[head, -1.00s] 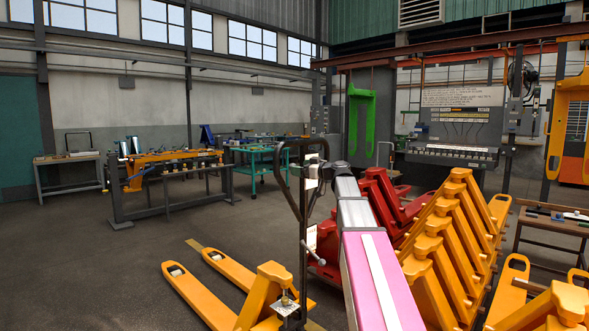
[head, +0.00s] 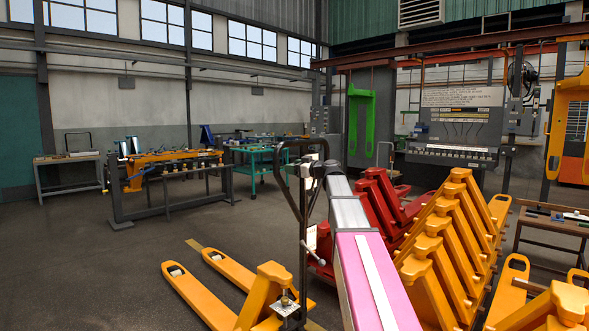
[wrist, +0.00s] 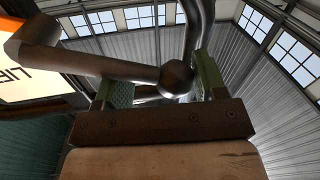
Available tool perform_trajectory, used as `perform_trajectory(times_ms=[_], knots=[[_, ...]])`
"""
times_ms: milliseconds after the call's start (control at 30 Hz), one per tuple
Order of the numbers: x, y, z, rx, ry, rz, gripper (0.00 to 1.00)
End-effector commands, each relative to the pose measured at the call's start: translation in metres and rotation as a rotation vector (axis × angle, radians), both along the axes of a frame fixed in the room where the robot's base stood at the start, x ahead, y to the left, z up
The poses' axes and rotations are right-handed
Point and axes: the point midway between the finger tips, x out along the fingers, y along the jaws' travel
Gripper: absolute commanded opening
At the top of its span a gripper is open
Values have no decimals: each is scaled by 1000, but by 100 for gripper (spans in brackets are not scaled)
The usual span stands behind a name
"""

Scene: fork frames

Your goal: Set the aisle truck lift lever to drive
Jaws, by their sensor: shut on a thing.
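The aisle truck (head: 262,295) is an orange pallet truck with its forks at the lower left in the head view. Its dark looped handle (head: 287,185) stands upright in front of my arm. In the wrist view, a dark metal lever (wrist: 110,65) runs in from the left to a rounded knob. My gripper (wrist: 160,82) has its green-padded fingers on either side of the knob end and is shut on the lever. A curved bar (wrist: 197,25) rises behind the knob. In the head view my gripper is small and hard to make out beside the handle. The lever's setting cannot be read.
A row of yellow pallet trucks (head: 455,235) stands close right of my arm, with red ones (head: 385,205) behind. An orange and white label (wrist: 25,72) sits beside the lever. Workbenches stand farther back. The floor at left (head: 90,270) is clear.

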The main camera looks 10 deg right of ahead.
Motion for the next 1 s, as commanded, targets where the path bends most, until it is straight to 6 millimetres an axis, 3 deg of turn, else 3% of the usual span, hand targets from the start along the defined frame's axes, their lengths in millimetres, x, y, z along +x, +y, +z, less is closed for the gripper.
perform_trajectory(times_ms=[167,600,1000], knots=[[-3,2,-6,-25,-12,2,21],[-8,9,-41,-321,-225,2,22],[-8,9,-44,-351,-248,1,21]])
